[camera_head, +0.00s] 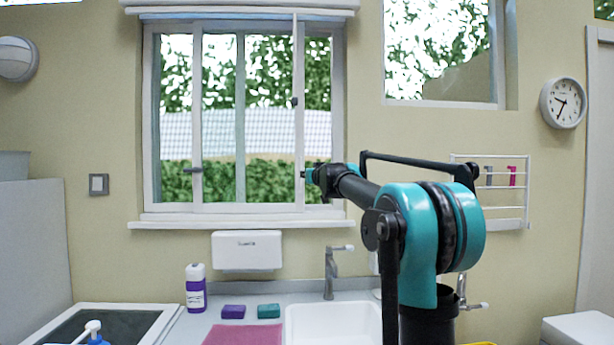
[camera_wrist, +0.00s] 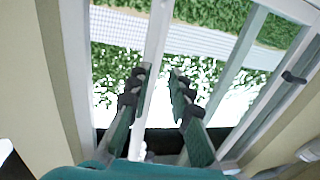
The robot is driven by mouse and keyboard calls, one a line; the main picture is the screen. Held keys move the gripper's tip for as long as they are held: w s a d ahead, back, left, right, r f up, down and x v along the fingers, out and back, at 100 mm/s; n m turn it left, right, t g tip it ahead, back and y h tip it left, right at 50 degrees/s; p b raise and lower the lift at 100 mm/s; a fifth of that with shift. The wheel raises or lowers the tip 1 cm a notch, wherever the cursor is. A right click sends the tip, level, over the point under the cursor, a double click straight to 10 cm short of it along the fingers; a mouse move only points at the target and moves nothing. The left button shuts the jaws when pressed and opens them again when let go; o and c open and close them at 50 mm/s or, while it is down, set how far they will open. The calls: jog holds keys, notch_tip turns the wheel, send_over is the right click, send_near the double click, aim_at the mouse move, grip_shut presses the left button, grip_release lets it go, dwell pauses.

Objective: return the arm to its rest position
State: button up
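My arm (camera_head: 440,235) is teal and black. It rises at the right of the head view and bends left, reaching toward the window (camera_head: 240,120). My gripper (camera_head: 308,175) is at the arm's far end, in front of the window's right side; it is small and partly foreshortened there. In the wrist view, my gripper (camera_wrist: 158,82) shows two teal fingers with dark tips, spread apart with a clear gap. Nothing is held between them. A white window bar and foliage show behind the fingers. I cannot tell whether a finger touches the frame.
Below are a sink (camera_head: 333,325) with a faucet (camera_head: 331,272), a purple-and-white bottle (camera_head: 196,290), a purple sponge (camera_head: 233,312) and a teal sponge (camera_head: 268,311). A wall rack (camera_head: 500,222) stands behind my arm. A narrow window sash (camera_head: 298,60) appears ajar near my gripper.

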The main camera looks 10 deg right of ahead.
jog(key=shift+s+f, duration=0.1)
dwell(0.3)
jog(key=s+a+f+n+g+y, duration=0.1)
jog(key=s+a+f+g+y, duration=0.15)
jog(key=s+f, duration=0.35)
jog(key=s+a+f+n+g+y, duration=0.1)
jog(key=s+a+f+n, duration=0.15)
jog(key=s+f, duration=0.45)
jog(key=s+d+f+g+h, duration=0.1)
jog(key=s+f+g, duration=0.1)
jog(key=s+f, duration=0.6)
jog(key=s+d+f+m+g, duration=0.1)
jog(key=s+f+g, duration=0.2)
jog(key=s+f, duration=0.5)
jog(key=s+d+f+m+g+h, duration=0.1)
jog(key=s+f, duration=0.7)
jog(key=f, duration=0.9)
jog(key=shift+s+f+m+g+h, duration=0.15)
jog(key=shift+m+g+h, duration=0.15)
jog(key=shift+g, duration=0.35)
jog(key=s+d+f+m+g+h, duration=0.1)
jog(key=s+d+f+h, duration=0.1)
jog(key=s+f, duration=0.3)
jog(key=s+d+f+m+g+h, duration=0.1)
jog(key=s+d+f, duration=0.4)
jog(key=s, duration=0.5)
jog(key=shift+s+f+m+g+h, duration=0.15)
jog(key=shift+f+m+g+h, duration=0.25)
jog(key=shift+f, duration=0.3)
